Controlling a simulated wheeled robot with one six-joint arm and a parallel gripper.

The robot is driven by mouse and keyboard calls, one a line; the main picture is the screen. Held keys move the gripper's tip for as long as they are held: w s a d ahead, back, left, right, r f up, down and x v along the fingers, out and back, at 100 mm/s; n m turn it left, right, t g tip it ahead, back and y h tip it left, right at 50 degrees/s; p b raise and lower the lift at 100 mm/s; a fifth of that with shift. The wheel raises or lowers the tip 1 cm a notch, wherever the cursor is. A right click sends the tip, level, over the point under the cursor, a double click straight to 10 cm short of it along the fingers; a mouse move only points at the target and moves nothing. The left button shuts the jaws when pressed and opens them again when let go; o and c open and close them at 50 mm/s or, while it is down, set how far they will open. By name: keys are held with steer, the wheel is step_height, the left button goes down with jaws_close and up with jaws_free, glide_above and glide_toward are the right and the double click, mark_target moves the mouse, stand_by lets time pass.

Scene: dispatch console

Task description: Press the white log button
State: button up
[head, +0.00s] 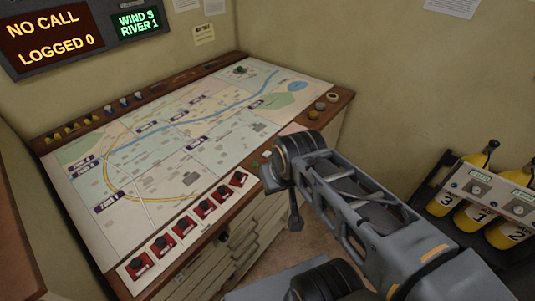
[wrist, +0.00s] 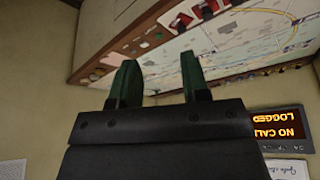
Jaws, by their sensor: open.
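My gripper (wrist: 160,58) shows in the wrist view as two dark green fingers, apart, with nothing between them. The picture there is upside down, and the fingers point towards the front edge of the console. In the head view my gripper is largely hidden behind my arm's wrist. A small pale button (head: 267,153) sits on the console's front rim beside my wrist, past the row of red buttons (head: 204,209). I cannot read a label to confirm which is the log button.
The map console (head: 220,130) has a wooden rim and yellow, blue and white pieces along its back-left side. A sign (head: 50,38) reads "NO CALL LOGGED 0". Yellow cylinders (head: 475,215) stand in a rack at right. Drawers lie below the console.

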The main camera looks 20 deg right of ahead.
jaws_close()
stand_by(1.1)
